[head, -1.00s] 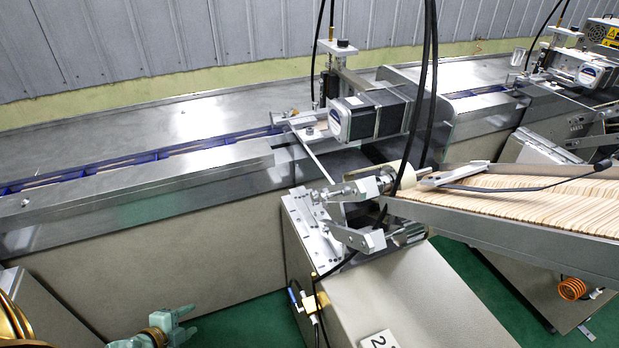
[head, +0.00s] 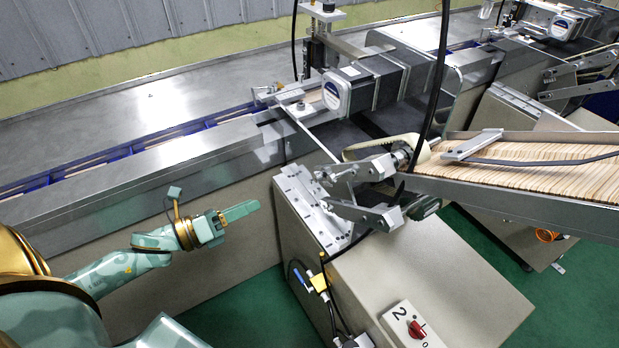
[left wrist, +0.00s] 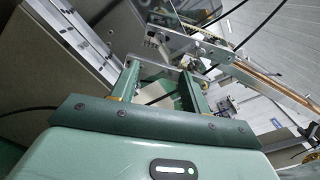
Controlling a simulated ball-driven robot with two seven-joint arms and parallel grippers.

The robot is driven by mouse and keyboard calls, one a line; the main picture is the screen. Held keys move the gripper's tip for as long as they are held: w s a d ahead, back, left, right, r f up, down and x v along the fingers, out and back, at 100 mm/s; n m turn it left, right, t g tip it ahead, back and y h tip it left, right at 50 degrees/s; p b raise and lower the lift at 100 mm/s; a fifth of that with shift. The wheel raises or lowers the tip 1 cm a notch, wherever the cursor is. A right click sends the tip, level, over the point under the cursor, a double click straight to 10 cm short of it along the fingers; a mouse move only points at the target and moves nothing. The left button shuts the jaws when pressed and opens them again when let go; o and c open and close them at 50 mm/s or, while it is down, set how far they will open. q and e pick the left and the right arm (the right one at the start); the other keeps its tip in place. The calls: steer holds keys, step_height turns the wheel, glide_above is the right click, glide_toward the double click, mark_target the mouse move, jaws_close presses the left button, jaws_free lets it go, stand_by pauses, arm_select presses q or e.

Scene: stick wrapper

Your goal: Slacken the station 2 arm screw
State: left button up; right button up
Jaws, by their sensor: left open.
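Station 2 is the beige cabinet (head: 450,280) whose switch box (head: 412,325) carries a "2". On its top, metal arms (head: 365,210) with small bolts and joints reach out below the stick tray. I cannot tell which small part is the arm screw. My left gripper (head: 250,210) is left of these arms, over the floor beside the cabinet, apart from them and empty. In the left wrist view my left gripper (left wrist: 160,78) is open, with a metal bracket (left wrist: 155,66) seen beyond its fingers. My right gripper is out of view.
A sloping tray of wooden sticks (head: 540,165) runs to the right. A motor (head: 370,85) and hanging black cables (head: 438,70) stand over the long conveyor (head: 130,170). Another station is at the back right. The green floor (head: 240,310) in front is clear.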

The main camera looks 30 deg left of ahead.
mark_target(314, 178)
arm_select(q)
steer(key=b+x, duration=0.1)
steer(key=x, duration=1.5)
steer(key=shift+a, duration=0.1)
steer(key=c, duration=1)
